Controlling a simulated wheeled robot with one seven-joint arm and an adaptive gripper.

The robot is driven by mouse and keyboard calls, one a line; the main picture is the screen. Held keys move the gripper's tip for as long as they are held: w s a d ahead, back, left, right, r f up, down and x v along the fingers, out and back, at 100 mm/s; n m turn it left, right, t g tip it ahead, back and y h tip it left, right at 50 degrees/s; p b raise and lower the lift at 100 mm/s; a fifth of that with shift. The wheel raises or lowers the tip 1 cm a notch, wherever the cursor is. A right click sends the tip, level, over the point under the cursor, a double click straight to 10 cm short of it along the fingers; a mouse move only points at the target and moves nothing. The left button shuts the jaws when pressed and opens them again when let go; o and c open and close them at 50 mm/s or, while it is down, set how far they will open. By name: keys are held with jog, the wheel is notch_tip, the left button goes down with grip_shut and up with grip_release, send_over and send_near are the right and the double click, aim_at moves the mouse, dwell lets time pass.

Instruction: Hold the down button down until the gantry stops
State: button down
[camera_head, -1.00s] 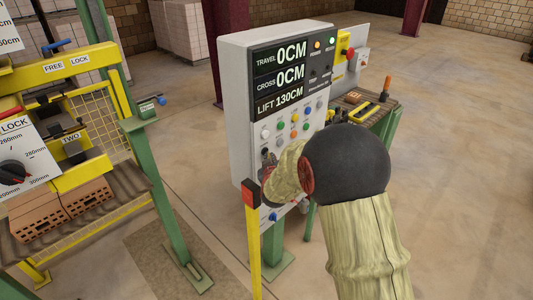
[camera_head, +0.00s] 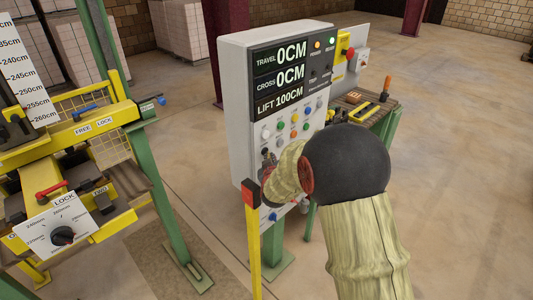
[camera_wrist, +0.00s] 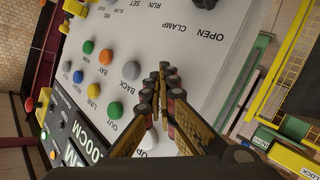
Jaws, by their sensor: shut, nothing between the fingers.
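The control panel (camera_head: 238,110) is a light grey cabinet with dark displays reading TRAVEL 0CM, CROSS 0CM and LIFT 100CM (camera_head: 287,98). In the wrist view its face shows coloured buttons, including green OUT (camera_wrist: 115,110), grey BACK (camera_wrist: 131,70) and a white button (camera_wrist: 150,141). My gripper (camera_wrist: 163,72) is shut and empty, its tips at the panel face. The down button is not visible, and I cannot see the exact contact at the tips. In the head view my arm covers the lower panel. The yellow gantry head (camera_head: 75,134) hangs at left with its LOCK dial (camera_head: 64,236).
A bench with tools (camera_head: 372,108) and a red stop button (camera_head: 348,53) are behind. The floor at right is clear.

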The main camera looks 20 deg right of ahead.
jog(key=shift+s+d, duration=0.1)
jog(key=shift+s, duration=0.05)
dwell(0.8)
jog(key=shift+s+d+b, duration=0.2)
jog(key=shift+s+b, duration=0.15)
jog(key=shift+s, duration=0.3)
jog(key=s, duration=0.1)
jog(key=s+d+b, duration=0.1)
jog(key=s, duration=0.2)
jog(key=shift+s+d, duration=0.35)
dwell(0.8)
